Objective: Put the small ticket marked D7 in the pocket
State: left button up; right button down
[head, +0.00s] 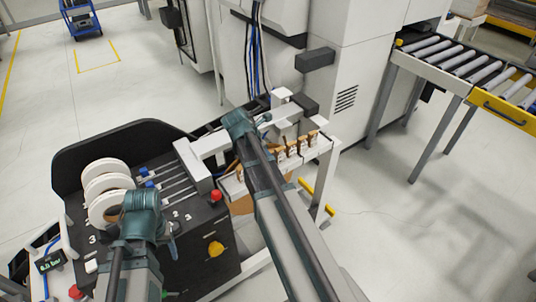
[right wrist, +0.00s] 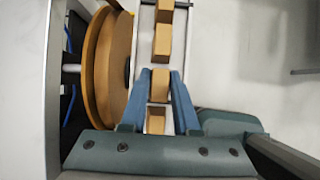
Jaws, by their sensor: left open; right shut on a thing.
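I cannot make out a ticket marked D7 or the pocket in either view. My right gripper (right wrist: 161,78) has its two blue fingers closed on a tan block (right wrist: 160,87) in the right wrist view. The block is in line with other tan blocks (right wrist: 163,42) along a pale rail. In the head view my right arm reaches over the machine, and its fingers are mostly hidden behind the wrist. My left gripper (head: 172,245) is open above the black machine panel, beside the white rolls, and looks empty.
White rolls (head: 106,180) stand on the black machine at left. Red buttons (head: 216,196) and a yellow knob (head: 215,249) are on its panel. A row of tan pieces (head: 292,152) lines a white rail. A roller conveyor (head: 450,60) stands at upper right. Floor at right is clear.

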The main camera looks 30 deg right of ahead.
jog(key=shift+f+b, duration=0.5)
jog(key=c, duration=0.6)
grip_release()
jog(key=p+v, duration=1)
jog(key=v, duration=0.2)
jog(key=shift+d, duration=0.15)
jog(key=shift+p+v, duration=1)
jog(key=shift+p, duration=0.05)
jog(key=s+a+m, duration=0.2)
jog(key=a, duration=0.2)
jog(key=s+a+f+m+y, duration=0.1)
jog(key=s+a+m, duration=0.1)
jog(key=a, duration=0.1)
jog(key=s+a+f+m+y, duration=0.1)
jog(key=s+a+m, duration=0.1)
jog(key=a, duration=0.2)
jog(key=shift+a, duration=0.3)
jog(key=shift+o, duration=0.3)
jog(key=s+a+f+m+y, duration=0.1)
jog(key=s+a+m+y, duration=0.1)
jog(key=s+a+m, duration=0.7)
jog(key=s+a, duration=0.1)
jog(key=a, duration=0.2)
jog(key=shift+f+g+y+b, duration=0.2)
jog(key=shift+g+y+b, duration=0.1)
jog(key=shift+y, duration=0.1)
